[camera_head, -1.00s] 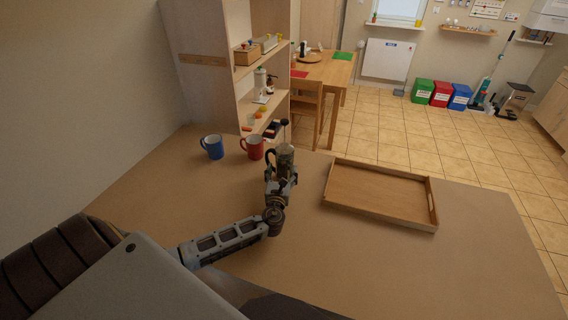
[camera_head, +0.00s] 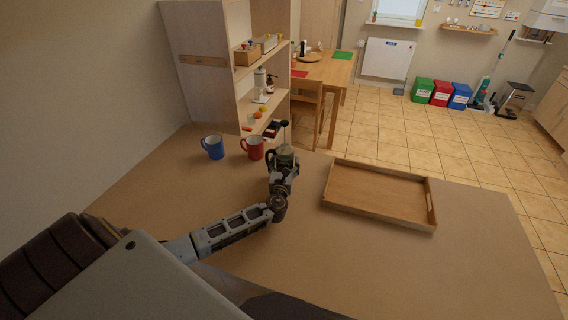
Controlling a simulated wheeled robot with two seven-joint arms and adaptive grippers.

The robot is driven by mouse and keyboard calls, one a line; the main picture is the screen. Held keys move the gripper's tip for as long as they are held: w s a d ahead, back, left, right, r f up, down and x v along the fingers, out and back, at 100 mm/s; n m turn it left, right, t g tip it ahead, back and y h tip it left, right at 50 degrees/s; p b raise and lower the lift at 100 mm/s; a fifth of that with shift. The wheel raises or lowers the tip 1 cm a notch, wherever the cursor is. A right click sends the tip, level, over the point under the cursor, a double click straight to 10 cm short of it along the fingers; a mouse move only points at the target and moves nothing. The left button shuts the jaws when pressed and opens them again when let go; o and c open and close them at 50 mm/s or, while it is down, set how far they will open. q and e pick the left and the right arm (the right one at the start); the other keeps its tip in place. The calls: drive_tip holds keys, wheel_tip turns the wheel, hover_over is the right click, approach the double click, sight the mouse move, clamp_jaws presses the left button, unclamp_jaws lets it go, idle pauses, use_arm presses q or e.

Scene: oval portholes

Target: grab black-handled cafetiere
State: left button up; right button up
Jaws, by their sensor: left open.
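The cafetiere (camera_head: 286,153) stands upright on the counter, with its plunger knob on top and a black handle on its left side. My left gripper (camera_head: 283,168) is right at the cafetiere's near side and covers its lower part. The jaws are open; whether they touch the body or handle is hidden. My right gripper is not in view.
A red mug (camera_head: 255,148) stands just left of the cafetiere, and a blue mug (camera_head: 213,148) further left. An empty wooden tray (camera_head: 377,220) lies to the right. The counter (camera_head: 330,270) in front is clear. Wooden shelves (camera_head: 215,85) rise behind the mugs.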

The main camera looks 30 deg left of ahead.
sight(285, 146)
use_arm(q)
drive_tip(key=shift+w, duration=0.15)
drive_tip(key=shift+c, duration=0.2)
drive_tip(key=c, duration=1.2)
drive_tip(key=shift+a, duration=0.1)
drive_tip(key=shift+c, duration=0.5)
drive_tip(key=shift+r, duration=0.2)
drive_tip(key=shift+r, duration=4.9)
